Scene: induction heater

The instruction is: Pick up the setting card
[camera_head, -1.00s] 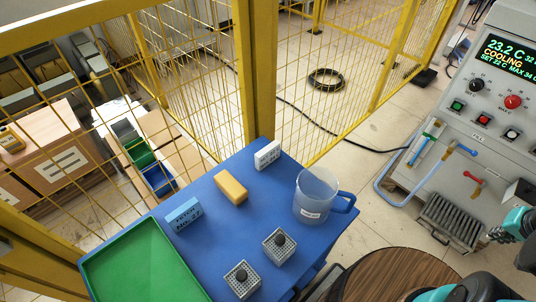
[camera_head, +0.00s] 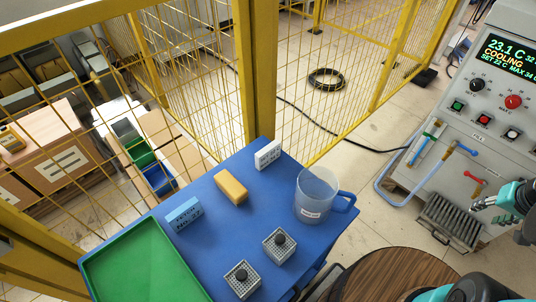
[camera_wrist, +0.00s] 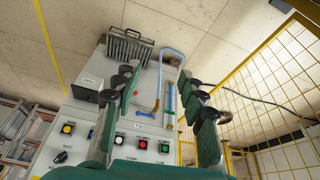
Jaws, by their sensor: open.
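Two small lettered blocks stand on the blue table (camera_head: 238,222) in the head view, and I cannot tell for sure which is the setting card. One is a light blue block (camera_head: 183,213) with dark print at the left, beside the green tray. The other is a white block (camera_head: 267,154) with dark print at the table's far corner. My gripper (camera_head: 480,204) is at the right edge of the head view, in front of the machine, well away from both. In the wrist view my gripper (camera_wrist: 162,88) is open and empty, facing the machine panel; no card shows there.
A yellow block (camera_head: 231,187), a clear jug with a blue handle (camera_head: 316,196) and two perforated cubes with black knobs (camera_head: 279,244) share the table with the green tray (camera_head: 142,262). A yellow mesh fence (camera_head: 262,75) stands behind. A round wooden top (camera_head: 392,278) is at the front right.

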